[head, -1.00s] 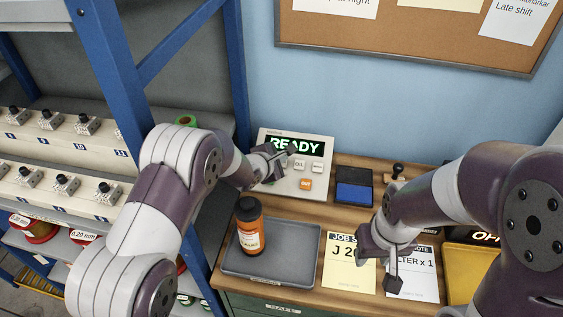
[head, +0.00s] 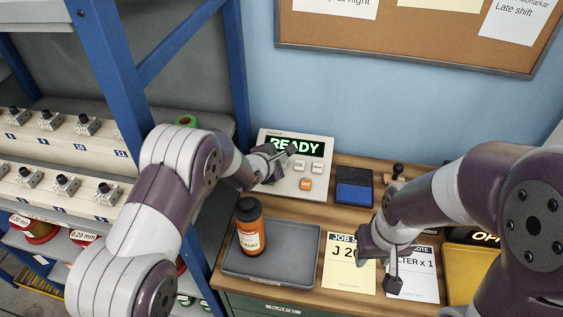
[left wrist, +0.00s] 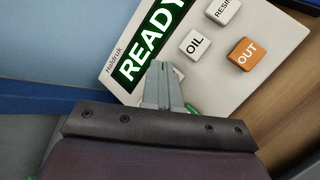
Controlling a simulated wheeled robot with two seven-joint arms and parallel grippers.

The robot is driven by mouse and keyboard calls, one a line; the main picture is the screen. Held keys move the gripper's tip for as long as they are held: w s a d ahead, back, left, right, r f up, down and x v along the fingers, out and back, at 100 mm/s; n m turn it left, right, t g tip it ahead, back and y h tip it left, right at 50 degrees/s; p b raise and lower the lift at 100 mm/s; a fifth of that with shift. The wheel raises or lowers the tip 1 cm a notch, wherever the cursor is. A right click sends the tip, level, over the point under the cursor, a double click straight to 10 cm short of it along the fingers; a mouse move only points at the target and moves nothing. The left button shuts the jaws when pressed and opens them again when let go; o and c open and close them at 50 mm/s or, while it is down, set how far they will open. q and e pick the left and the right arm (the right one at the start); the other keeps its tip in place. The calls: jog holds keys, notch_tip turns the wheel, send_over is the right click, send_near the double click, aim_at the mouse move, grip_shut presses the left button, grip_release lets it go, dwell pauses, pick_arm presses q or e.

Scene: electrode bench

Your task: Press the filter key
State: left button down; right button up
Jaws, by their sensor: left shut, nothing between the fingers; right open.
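The control panel (head: 320,190) stands at the back of the bench, with a green-lit READY display (head: 312,146). Its keys OIL (left wrist: 195,43), RESIN (left wrist: 223,10) and the orange OUT (left wrist: 247,54) show in the left wrist view. I see no key marked filter; my left gripper and its fingers hide part of the panel beside OIL. My left gripper (left wrist: 160,68) is shut and empty, its tips over the panel at the display's lower edge. I cannot tell whether they touch. A bit of green (left wrist: 192,108) shows beside the fingers. My right gripper (head: 393,272) is open over the papers.
A grey tray (head: 290,266) holds an orange bottle (head: 250,228) with a dark cap. A blue ink pad (head: 354,193) and a stamp (head: 397,172) lie right of the panel. A yellow tray (head: 470,275) is at the right. A blue-framed shelf (head: 118,75) stands close left.

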pick_arm(q)
jog(key=shift+w+f, duration=0.1)
dwell(0.7)
jog(key=shift+w+f, duration=0.1)
jog(key=shift+f, duration=0.15)
jog(key=shift+w+f, duration=0.1)
jog(key=shift+f, duration=0.3)
dwell(0.6)
jog(key=shift+s+r+p, duration=0.3)
jog(key=shift+r+p, duration=0.5)
jog(key=shift+p, duration=0.15)
jog(key=shift+r+p, duration=0.4)
jog(key=shift+p, duration=0.05)
jog(key=r+p, duration=0.1)
jog(key=s+r+p, duration=0.1)
jog(key=r+p, duration=0.1)
jog(key=shift+s+a+r+p, duration=0.2)
jog(key=shift+s+r+p, duration=0.2)
